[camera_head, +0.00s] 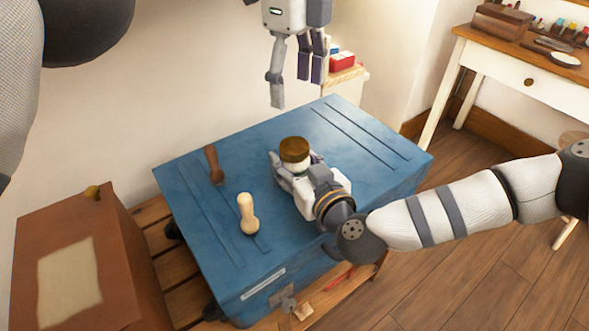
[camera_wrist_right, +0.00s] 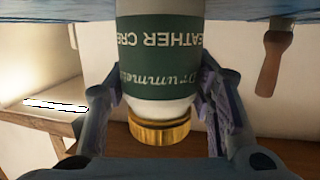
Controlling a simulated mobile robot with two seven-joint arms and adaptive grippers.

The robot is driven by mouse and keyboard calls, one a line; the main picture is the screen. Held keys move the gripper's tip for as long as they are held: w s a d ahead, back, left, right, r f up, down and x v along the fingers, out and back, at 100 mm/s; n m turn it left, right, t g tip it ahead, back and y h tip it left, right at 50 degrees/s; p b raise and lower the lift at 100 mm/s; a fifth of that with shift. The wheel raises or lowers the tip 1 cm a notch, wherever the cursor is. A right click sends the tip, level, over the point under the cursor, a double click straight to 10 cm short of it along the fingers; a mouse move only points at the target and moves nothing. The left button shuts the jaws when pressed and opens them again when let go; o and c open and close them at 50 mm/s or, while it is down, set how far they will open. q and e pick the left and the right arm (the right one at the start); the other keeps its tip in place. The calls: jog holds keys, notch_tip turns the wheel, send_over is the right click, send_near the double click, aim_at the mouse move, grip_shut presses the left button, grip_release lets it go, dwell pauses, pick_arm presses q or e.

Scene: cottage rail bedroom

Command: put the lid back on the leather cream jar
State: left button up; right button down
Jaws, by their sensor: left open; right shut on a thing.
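The leather cream jar (camera_wrist_right: 160,50) has a white body and a green label, and appears upside down in the right wrist view. It stands on the blue trunk (camera_head: 255,135). A gold-sided lid (camera_wrist_right: 160,131) with a brown top is on the jar's mouth; it also shows in the head view (camera_head: 294,149). I cannot tell whether it is fully tightened. My right gripper (camera_head: 291,170) is shut on the jar, one finger on each side, below the lid. My left gripper (camera_head: 295,80) is open and empty above and behind the jar, apart from the lid.
A dark-handled tool (camera_head: 214,164) and a pale wooden knob-shaped tool (camera_head: 247,214) lie on the trunk left of the jar. A brown box (camera_head: 75,260) stands at lower left. A white desk (camera_head: 520,70) is at upper right. The trunk's right side is clear.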

jog(key=c, duration=0.6)
grip_release()
jog(key=shift+c, duration=0.2)
jog(key=v, duration=1.2)
jog(key=shift+r, duration=0.1)
